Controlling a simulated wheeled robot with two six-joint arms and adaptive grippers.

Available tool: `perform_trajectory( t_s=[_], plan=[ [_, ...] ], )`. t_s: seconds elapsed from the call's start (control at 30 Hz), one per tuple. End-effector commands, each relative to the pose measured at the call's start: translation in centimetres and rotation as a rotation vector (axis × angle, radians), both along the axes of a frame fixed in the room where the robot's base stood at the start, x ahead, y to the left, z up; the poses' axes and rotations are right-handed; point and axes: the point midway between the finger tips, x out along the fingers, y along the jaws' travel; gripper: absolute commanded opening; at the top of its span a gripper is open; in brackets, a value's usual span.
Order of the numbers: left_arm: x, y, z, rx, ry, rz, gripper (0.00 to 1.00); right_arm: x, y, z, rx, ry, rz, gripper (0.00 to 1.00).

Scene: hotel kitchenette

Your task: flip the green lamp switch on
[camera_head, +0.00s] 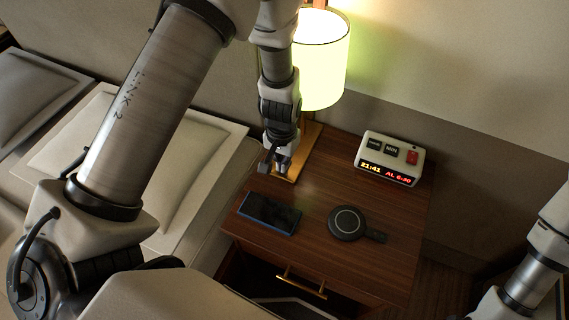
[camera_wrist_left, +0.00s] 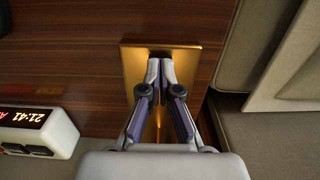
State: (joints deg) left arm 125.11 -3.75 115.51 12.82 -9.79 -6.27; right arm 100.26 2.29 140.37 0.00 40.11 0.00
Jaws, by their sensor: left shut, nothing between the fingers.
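The lamp (camera_head: 322,62) stands at the back left of the nightstand, and its shade glows pale yellow-green. Its flat golden base (camera_head: 309,140) shows below the shade, and the base also fills the middle of the left wrist view (camera_wrist_left: 132,68). My left gripper (camera_head: 281,168) points down at the front part of this base. In the left wrist view the left gripper's fingers (camera_wrist_left: 160,66) are shut with nothing between them, over the base. The switch itself cannot be made out; the fingers cover that part of the base. My right gripper is out of view.
A phone (camera_head: 269,213) and a round black charging pad (camera_head: 347,222) lie on the nightstand (camera_head: 318,203). A white alarm clock (camera_head: 390,158) stands at the back right. The drawer below, with a brass handle (camera_head: 301,284), looks partly open. A bed pillow (camera_head: 150,165) is at left.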

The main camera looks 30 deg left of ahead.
Motion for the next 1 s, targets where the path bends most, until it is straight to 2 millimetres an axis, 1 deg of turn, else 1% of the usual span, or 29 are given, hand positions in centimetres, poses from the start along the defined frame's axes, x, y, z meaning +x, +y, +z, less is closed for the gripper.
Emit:
perform_trajectory(
  t_s=[0.03,0.1,0.63,0.73,1.0],
  plan=[
    [0.0,0.0,0.7,0.0,0.0,0.0,0.0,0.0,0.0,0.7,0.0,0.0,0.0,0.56],
    [0.0,0.0,1.5,0.0,0.0,0.0,0.0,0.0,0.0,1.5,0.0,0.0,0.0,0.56],
    [0.0,0.0,6.6,0.0,0.0,0.0,0.0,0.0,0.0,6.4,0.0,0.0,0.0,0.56],
    [0.0,0.0,7.0,0.0,0.0,0.0,0.0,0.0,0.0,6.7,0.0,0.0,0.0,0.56],
    [0.0,0.0,6.8,0.0,0.0,0.0,0.0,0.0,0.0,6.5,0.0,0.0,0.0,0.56]
  ],
)
